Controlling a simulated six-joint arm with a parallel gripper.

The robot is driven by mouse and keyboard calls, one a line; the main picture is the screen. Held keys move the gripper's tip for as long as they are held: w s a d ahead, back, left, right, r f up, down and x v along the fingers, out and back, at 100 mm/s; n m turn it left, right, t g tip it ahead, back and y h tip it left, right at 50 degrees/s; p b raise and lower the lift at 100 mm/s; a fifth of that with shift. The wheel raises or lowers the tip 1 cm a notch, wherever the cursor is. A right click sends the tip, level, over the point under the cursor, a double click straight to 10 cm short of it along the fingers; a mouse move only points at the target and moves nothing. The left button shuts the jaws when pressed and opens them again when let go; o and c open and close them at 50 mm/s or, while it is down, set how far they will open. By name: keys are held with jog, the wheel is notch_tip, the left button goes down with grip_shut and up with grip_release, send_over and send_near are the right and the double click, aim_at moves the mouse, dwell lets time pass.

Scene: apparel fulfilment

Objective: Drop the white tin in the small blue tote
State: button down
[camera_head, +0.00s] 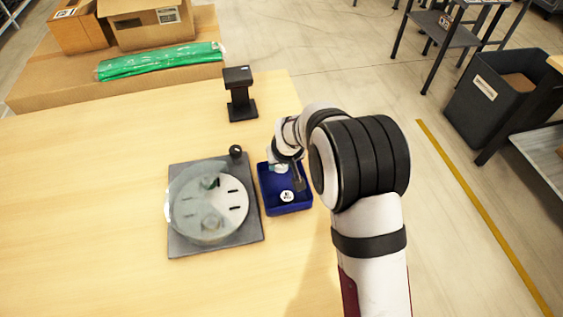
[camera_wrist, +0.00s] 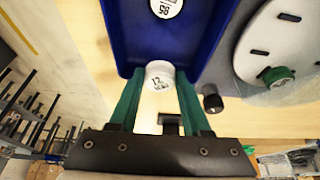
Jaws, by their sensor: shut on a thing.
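My gripper (camera_wrist: 160,88) is shut on a white tin (camera_wrist: 160,73) with a printed label, held between its green fingers. In the wrist view the tin overlaps the near-gripper rim of the small blue tote (camera_wrist: 122,40). The tote also shows in the head view (camera_head: 272,206), beside the turntable. There my gripper (camera_head: 280,166) is over the tote's far end, and the held tin is hard to make out. Another white labelled tin (camera_head: 287,196) lies in the tote, and it also shows in the wrist view (camera_wrist: 166,7).
A turntable with a pale slotted disc (camera_head: 232,205) on a dark base (camera_head: 180,245) stands left of the tote. A green item (camera_wrist: 277,76) is on the disc. A black stand (camera_head: 240,95) is behind. The table's left side is clear.

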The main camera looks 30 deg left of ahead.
jog(key=shift+c, duration=1.4)
grip_release()
jog(key=v, duration=1.5)
jog(key=shift+r, duration=0.4)
jog(key=shift+s+d, duration=0.1)
jog(key=shift+d, duration=0.05)
